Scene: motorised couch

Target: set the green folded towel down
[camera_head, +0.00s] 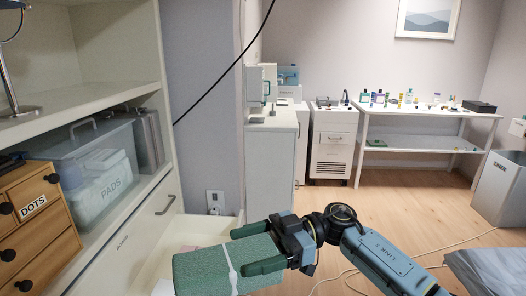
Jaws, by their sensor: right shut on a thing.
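The green folded towel (203,273) has a pale band around it and shows at the bottom of the head view, left of centre. My right gripper (254,249) is shut on the towel's right end, with one finger along its far side and one along its near side. The towel is above or in front of an open pale drawer (187,232); I cannot tell how far it is from the drawer's floor. My left gripper is not in view.
A cabinet on the left holds a wooden drawer box marked DOTS (41,221) and a clear bin marked PADS (99,171). A white table (428,113) with bottles stands at the back. A grey bin (501,188) is at right. Cables lie on the open wooden floor.

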